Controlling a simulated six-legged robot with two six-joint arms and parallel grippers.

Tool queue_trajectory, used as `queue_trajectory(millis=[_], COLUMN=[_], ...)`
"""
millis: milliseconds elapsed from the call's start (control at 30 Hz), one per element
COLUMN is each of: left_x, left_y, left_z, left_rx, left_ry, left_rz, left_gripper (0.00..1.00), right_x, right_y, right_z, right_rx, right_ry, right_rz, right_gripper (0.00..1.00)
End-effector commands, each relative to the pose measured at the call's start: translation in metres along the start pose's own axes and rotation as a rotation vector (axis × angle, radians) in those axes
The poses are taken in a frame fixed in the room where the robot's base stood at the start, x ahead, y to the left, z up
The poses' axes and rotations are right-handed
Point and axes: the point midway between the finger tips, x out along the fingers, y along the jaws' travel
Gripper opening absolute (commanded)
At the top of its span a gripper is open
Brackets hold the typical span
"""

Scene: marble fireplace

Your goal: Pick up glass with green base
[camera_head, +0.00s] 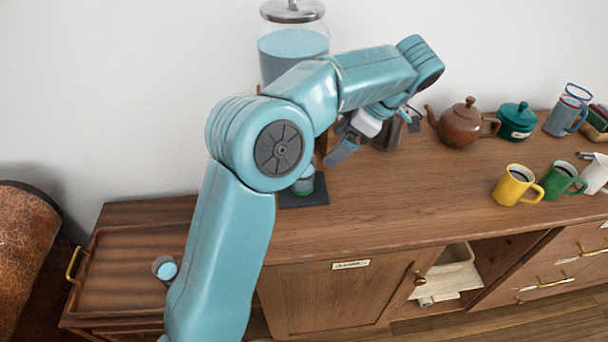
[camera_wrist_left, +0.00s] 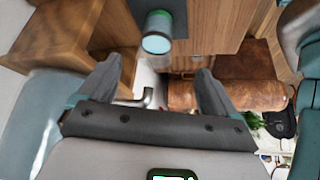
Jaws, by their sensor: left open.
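The glass with the green base (camera_head: 304,186) stands on a dark mat (camera_head: 318,191) on the cabinet top, partly hidden behind my left arm in the head view. In the left wrist view the glass (camera_wrist_left: 157,33) is at the top centre, its pale blue round end toward the camera and a green band at the far end. My left gripper (camera_head: 357,148) is open and empty, above and to the right of the glass in the head view. In the wrist view its two fingers (camera_wrist_left: 158,82) are spread below the glass and apart from it. My right gripper is not in view.
A glass dispenser (camera_head: 292,48) of blue liquid stands behind my arm, close to the wall. A brown teapot (camera_head: 461,125), a teal pot (camera_head: 517,122) and yellow (camera_head: 514,186) and green mugs (camera_head: 560,181) stand to the right. Another glass (camera_head: 165,269) is on the lower tray (camera_head: 130,277). The middle countertop is clear.

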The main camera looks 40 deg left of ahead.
Motion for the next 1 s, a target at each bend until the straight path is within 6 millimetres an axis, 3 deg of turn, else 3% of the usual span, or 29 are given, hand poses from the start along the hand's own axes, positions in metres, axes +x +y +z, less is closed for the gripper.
queue_trajectory(millis=[100, 300, 567, 800, 1000], left_x=[0.033, 0.073, 0.095, 0.133, 0.14], left_y=[-0.003, -0.003, -0.001, 0.003, 0.004], left_z=[0.001, 0.001, 0.0, -0.002, -0.001], left_rx=[0.0, 0.0, -0.001, 0.001, 0.0], left_ry=[0.002, 0.002, 0.001, 0.002, 0.0], left_rz=[-0.004, -0.003, -0.003, -0.005, -0.001], left_gripper=[0.92, 0.92, 0.92, 0.92, 0.92], right_x=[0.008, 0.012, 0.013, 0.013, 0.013], right_y=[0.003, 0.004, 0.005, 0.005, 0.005], right_z=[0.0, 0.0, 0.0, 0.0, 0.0], right_rx=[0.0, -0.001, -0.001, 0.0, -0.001], right_ry=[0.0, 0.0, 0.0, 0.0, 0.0], right_rz=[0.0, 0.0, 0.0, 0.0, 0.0], right_gripper=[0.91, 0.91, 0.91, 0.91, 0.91])
